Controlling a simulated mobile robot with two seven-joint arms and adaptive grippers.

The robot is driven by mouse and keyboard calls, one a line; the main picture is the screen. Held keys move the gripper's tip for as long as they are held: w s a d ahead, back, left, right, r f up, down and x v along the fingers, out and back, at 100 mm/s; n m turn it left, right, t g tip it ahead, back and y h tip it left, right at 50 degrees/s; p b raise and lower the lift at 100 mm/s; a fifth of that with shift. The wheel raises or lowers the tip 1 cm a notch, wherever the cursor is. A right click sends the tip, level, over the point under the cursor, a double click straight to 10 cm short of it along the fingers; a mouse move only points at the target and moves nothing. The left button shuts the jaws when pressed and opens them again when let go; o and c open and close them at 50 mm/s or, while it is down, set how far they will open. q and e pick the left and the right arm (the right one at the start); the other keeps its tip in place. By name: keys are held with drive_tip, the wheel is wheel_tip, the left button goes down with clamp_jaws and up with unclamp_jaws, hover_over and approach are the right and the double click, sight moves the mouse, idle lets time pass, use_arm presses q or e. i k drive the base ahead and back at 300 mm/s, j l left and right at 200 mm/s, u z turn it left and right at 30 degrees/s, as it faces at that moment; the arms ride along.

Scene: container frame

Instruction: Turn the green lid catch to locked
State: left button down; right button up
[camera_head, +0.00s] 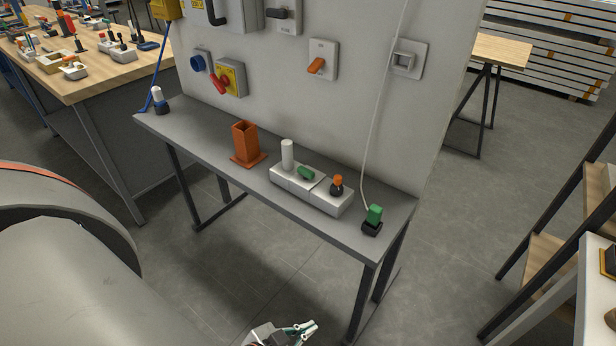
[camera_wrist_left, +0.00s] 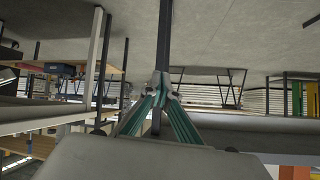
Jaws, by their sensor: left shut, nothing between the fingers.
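A small green catch-like piece (camera_head: 306,173) sits on a white block unit (camera_head: 328,199) on the narrow grey bench, between a white upright cylinder and a black knob with an orange top. Which way it is turned is too small to tell. A second green piece (camera_head: 374,214) stands in a black base at the bench's right end. My left gripper (camera_head: 312,325) is low at the bottom of the head view, in front of the bench and apart from both green pieces. Its green fingers meet, shut and empty, in the left wrist view (camera_wrist_left: 161,86). My right gripper is not in view.
An orange square tube (camera_head: 245,143) stands left of the white unit. A pale panel (camera_head: 330,100) with switches rises behind the bench (camera_head: 205,130). A white cable (camera_head: 376,120) hangs down to the right green piece. Open floor lies in front; a shelf rack (camera_head: 545,262) stands right.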

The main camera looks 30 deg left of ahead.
sight(307, 175)
drive_tip(key=j+z, duration=0.2)
drive_tip(key=j, duration=0.3)
drive_tip(key=k+j+z, duration=0.2)
drive_tip(key=j, duration=0.3)
drive_tip(key=k+j+z, duration=0.2)
drive_tip(key=j, duration=0.3)
drive_tip(key=i, duration=0.1)
